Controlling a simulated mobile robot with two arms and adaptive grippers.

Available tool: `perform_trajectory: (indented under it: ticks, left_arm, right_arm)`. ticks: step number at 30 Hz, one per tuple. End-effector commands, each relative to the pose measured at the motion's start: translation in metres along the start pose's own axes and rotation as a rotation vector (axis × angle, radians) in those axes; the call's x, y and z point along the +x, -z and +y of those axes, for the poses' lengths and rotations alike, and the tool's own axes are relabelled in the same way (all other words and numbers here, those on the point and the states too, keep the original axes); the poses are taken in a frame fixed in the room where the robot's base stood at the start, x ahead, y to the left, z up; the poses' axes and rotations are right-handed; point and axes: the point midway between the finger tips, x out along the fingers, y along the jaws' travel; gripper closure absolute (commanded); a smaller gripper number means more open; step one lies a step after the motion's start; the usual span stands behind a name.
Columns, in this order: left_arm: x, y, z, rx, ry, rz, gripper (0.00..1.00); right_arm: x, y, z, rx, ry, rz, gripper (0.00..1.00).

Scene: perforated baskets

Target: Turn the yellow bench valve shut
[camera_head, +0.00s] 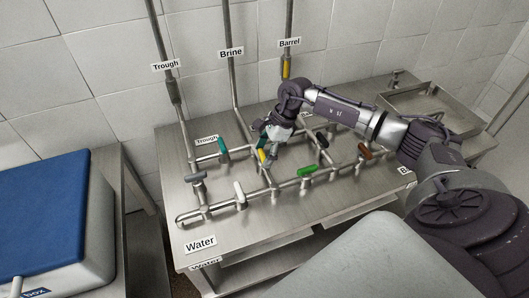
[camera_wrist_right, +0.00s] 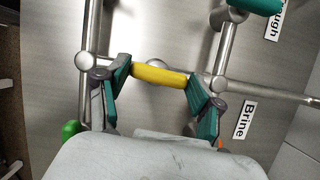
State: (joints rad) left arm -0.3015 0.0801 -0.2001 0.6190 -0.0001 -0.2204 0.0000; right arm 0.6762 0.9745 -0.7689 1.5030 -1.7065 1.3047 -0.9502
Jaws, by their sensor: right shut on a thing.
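The yellow bench valve handle (camera_head: 262,156) is on a steel pipe of the bench manifold, left of centre on the steel bench. In the right wrist view the yellow handle (camera_wrist_right: 160,75) appears roughly in line with the pipe between two round fittings. My right gripper (camera_head: 265,143) reaches down to it from the upper right. In the wrist view the teal finger pads of the gripper (camera_wrist_right: 159,84) are at the handle's two ends, shut on it. The valve stem beneath is hidden. My left gripper is not in view.
Close by on the bench pipes are a teal handle (camera_head: 223,147), a white one (camera_head: 240,194), a green one (camera_head: 308,171), a dark one (camera_head: 322,140) and a brown one (camera_head: 365,151). A blue-lidded box (camera_head: 45,220) stands left.

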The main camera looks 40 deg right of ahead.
Motion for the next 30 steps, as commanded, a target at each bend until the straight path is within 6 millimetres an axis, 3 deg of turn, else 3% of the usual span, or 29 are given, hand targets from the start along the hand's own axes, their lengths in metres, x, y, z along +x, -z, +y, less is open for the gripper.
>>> perform_trajectory:
  ticks: [17,30]
  left_arm:
    - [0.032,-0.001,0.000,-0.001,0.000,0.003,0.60]
    - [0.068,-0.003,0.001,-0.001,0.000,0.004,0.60]
  right_arm:
    - [0.003,0.000,0.002,0.458,0.195,-0.002,0.68]
    - [0.004,-0.002,0.003,0.844,0.355,-0.004,0.68]
